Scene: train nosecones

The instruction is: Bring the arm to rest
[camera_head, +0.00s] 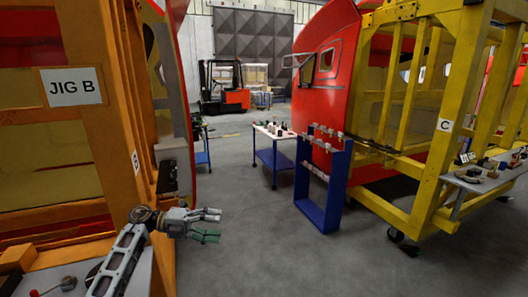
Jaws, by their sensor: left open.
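My left arm comes in from the lower left in the head view. My left gripper (213,225) is at its end, pointing right. Its fingers are spread apart, with nothing seen between them. It is beside the orange jig frame (125,120) marked "JIG B", over the grey floor. From this view I cannot tell whether the arm touches the jig. My right gripper is not in view.
A blue rack (323,200) and a blue cart (268,155) with small items stand ahead right. A yellow frame (425,150) around a red nosecone (328,90) fills the right. A forklift (225,95) is far back. Grey floor (235,180) lies open between.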

